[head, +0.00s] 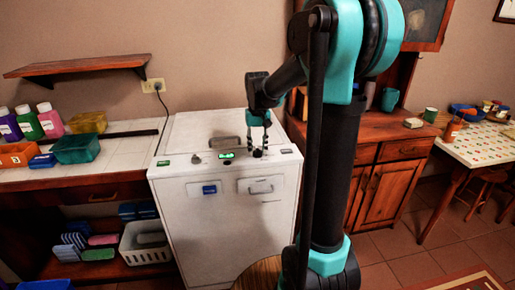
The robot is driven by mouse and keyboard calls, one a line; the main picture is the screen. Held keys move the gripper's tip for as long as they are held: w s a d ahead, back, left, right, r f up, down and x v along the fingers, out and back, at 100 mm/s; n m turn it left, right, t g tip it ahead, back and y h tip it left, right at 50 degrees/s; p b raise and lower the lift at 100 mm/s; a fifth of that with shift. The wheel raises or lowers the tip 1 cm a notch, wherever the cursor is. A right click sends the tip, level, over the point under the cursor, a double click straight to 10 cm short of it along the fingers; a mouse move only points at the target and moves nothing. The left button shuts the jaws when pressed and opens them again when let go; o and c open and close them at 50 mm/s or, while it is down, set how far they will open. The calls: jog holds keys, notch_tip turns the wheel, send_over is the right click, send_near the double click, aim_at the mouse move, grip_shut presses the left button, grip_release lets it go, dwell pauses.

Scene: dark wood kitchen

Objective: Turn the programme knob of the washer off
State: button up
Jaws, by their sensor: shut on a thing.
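The white washer (230,225) stands in the middle of the head view. Its top front edge carries a small lit green display (226,155), a grey knob (196,160) to the left of it and a dark knob (258,154) to the right. My gripper (258,150) points down at the right-hand knob, with its fingers shut on it. The fingers partly hide this knob, so its pointer and setting cannot be read. I cannot tell from any label which knob is the programme knob.
A counter (125,148) with bottles and tubs adjoins the washer on the left. A wooden cabinet (380,185) stands close on the right, partly behind my arm. A wall shelf (85,67) hangs at upper left. A table (480,145) is at far right.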

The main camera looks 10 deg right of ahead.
aim_at(258, 149)
jog(key=o, duration=1.2)
notch_tip(258, 149, up, 12)
jog(key=s+d+f+t, duration=0.2)
jog(key=s+f, duration=0.9)
jog(key=s+d+f+t, duration=0.2)
jog(key=s+f, duration=0.9)
jog(key=f, duration=0.1)
jog(key=shift+f, duration=0.15)
